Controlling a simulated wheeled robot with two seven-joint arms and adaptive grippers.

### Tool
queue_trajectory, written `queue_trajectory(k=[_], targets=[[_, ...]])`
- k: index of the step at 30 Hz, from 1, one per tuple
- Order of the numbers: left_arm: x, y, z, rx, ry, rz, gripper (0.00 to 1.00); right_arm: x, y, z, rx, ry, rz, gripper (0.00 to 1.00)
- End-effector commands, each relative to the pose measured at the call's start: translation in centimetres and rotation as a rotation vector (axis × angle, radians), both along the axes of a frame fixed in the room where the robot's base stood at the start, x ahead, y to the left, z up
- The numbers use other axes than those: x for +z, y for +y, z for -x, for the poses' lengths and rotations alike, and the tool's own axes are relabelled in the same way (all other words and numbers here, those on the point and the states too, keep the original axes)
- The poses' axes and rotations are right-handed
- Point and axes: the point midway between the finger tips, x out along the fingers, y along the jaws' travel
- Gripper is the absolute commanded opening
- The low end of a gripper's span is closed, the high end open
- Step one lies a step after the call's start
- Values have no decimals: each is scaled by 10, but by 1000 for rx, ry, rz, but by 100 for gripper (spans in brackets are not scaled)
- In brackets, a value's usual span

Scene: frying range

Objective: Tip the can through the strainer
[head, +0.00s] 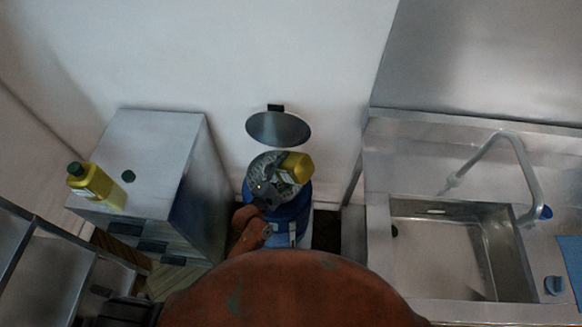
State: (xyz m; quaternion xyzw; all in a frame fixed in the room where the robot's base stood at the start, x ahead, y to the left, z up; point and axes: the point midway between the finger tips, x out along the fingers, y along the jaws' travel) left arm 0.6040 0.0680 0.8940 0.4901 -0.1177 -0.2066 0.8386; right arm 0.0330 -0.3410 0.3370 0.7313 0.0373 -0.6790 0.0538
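The yellow can (297,166) is tilted over the round grey strainer (262,163), at the top of a blue drum (303,205). My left gripper (277,183), dark and small in the view, reaches over the strainer from the lower left. Its fingers meet the can's near side and appear shut on it. The gripper hides part of the strainer and of the can's lower end. Whether anything flows from the can is too small to tell. My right gripper is not in view.
A round metal lid (278,128) is raised behind the drum by the wall. A steel sink (450,250) with a tap (530,180) is at right.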

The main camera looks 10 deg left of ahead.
Motion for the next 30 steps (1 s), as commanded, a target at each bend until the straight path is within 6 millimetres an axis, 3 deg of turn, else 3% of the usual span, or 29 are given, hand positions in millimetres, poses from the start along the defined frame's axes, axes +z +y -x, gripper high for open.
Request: queue_trajectory(k=[18,30], targets=[[19,19,-11,1,163,322,30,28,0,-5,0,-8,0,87],[23,32,-17,0,260,506,30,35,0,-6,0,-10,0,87]])
